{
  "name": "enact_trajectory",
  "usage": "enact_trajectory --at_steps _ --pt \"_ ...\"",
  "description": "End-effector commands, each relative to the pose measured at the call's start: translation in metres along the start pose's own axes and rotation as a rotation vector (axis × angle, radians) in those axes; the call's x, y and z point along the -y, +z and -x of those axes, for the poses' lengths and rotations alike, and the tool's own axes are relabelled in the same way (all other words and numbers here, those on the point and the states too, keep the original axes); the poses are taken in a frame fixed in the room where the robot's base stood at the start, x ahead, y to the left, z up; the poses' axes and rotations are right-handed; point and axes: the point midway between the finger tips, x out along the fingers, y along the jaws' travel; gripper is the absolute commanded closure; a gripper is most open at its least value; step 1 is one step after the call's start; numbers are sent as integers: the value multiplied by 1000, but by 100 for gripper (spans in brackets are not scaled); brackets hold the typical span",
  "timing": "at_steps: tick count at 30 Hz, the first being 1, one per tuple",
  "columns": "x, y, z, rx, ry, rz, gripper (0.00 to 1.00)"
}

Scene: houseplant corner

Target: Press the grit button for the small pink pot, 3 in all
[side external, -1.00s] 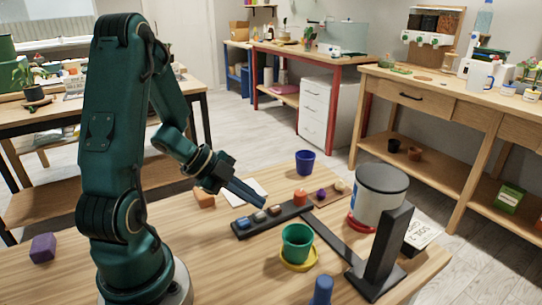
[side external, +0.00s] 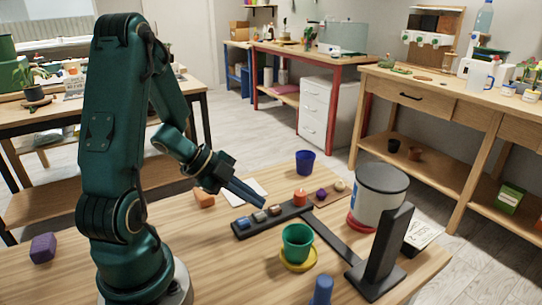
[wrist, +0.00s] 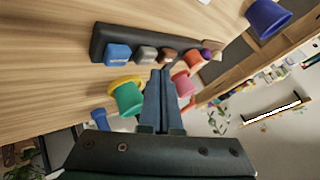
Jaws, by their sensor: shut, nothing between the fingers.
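A dark bar (side external: 272,217) on the table carries a row of buttons: blue (wrist: 117,54), grey (wrist: 146,54) and brown (wrist: 168,55). No labels on them are readable, so I cannot tell which is grit. In the wrist view a small pink pot (wrist: 183,84) stands just right of my fingers. I see no clear contact.
A green pot (side external: 297,240) stands on a yellow saucer (side external: 288,265). A dark upright stand (side external: 390,248) is beside the cylinder. A red-orange piece (side external: 300,197), a purple one (side external: 321,194) and a blue pot (side external: 305,160) stand beyond the buttons. The table's left front is mostly clear.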

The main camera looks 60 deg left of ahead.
Motion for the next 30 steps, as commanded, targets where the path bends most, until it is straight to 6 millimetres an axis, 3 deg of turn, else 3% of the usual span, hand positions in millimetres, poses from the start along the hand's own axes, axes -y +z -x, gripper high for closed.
enact_trajectory --at_steps 30 --pt "-6 6 -8 0 0 1 100"
